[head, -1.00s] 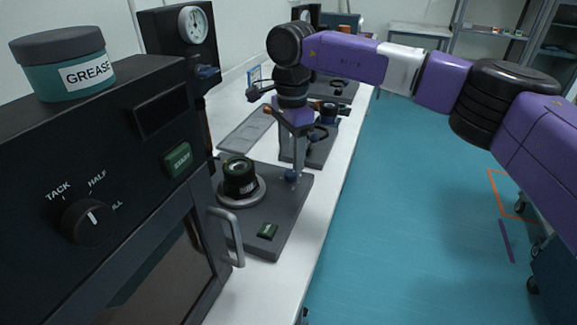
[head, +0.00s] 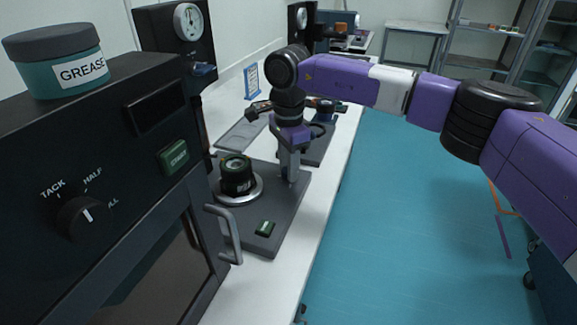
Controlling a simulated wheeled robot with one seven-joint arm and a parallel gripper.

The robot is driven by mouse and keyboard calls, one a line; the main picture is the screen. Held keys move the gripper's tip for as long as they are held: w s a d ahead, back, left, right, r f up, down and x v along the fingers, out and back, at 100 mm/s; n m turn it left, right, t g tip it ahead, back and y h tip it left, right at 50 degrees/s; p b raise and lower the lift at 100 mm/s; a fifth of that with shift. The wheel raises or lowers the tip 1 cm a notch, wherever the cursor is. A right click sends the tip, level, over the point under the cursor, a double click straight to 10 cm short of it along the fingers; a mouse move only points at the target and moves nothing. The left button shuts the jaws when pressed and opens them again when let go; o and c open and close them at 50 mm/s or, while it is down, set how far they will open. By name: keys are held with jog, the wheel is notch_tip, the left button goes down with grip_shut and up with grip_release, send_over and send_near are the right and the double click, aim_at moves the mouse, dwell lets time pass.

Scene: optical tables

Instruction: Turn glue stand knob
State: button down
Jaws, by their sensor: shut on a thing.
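The glue stand has a dark flat base (head: 283,218) on the white bench, with a green button (head: 264,228) near its front edge. A black cylinder (head: 237,180) sits on a silver disc on the base. My gripper (head: 289,179) points straight down at the right side of the base, to the right of the black cylinder. Its grey fingers are shut on the small stand knob, which they almost wholly hide.
The black oven (head: 133,80) with its dial and door handle (head: 228,232) fills the left front, with a grease jar (head: 58,62) on top. Further stands and a grey tray (head: 241,134) lie behind along the bench. Open teal floor (head: 390,220) is on the right.

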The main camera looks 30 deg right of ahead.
jog(key=shift+m, duration=0.3)
jog(key=m+p, duration=0.2)
jog(key=m, duration=0.3)
jog(key=shift+r, duration=0.15)
jog(key=m+p, duration=0.2)
jog(key=m, duration=0.4)
jog(key=shift+m+p, duration=0.3)
jog(key=shift+m, duration=0.1)
jog(key=m+p, duration=0.2)
jog(key=m, duration=0.4)
jog(key=m+p, duration=0.2)
jog(key=m, duration=0.3)
jog(key=shift+m, duration=0.3)
jog(key=c, duration=1.1)
grip_release()
jog(key=shift+o, duration=0.2)
